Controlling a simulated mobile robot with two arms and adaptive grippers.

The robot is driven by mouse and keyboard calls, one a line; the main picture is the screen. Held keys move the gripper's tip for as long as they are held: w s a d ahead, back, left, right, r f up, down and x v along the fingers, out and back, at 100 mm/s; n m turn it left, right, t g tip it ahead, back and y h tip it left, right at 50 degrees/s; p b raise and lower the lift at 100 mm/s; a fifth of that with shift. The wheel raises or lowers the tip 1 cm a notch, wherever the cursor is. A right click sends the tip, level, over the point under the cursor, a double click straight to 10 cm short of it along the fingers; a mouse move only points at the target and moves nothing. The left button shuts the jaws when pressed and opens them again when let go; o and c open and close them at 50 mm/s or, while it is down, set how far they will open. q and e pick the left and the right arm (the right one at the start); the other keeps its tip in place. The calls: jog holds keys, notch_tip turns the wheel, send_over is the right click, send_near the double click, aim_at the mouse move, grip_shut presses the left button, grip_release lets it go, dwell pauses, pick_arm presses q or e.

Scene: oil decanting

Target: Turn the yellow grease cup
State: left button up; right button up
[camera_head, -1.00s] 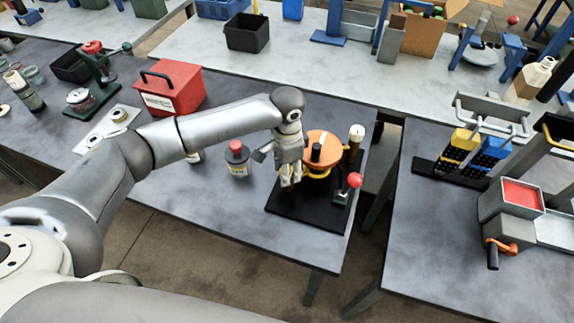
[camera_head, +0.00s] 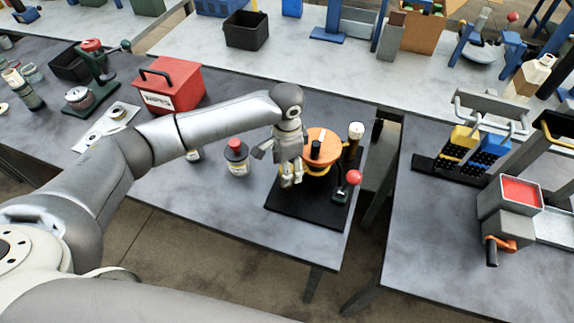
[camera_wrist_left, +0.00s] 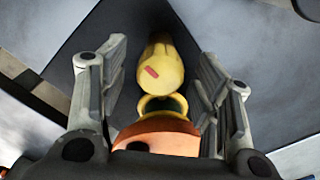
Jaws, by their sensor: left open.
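The yellow grease cup (camera_wrist_left: 162,68) has a rounded yellow body with a small red mark and shows in the left wrist view. It lies between the two fingers of my open left gripper (camera_wrist_left: 165,62), with gaps on both sides. A yellow ring with a dark opening (camera_wrist_left: 163,105) sits just below it in that view, above an orange rounded part (camera_wrist_left: 155,137). In the head view my left gripper (camera_head: 291,184) points down in front of the orange-topped device (camera_head: 325,140) and hides the cup. My right gripper is not in view.
The device stands on a black base plate (camera_head: 305,212), with a red-balled lever (camera_head: 354,177) at its right. A red-capped bottle (camera_head: 237,158) and a red toolbox (camera_head: 178,85) are to the left. The table's front strip is clear.

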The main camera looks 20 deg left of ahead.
pick_arm(q)
notch_tip(320, 180, up, 12)
dwell(0.4)
jog(key=shift+f, duration=0.15)
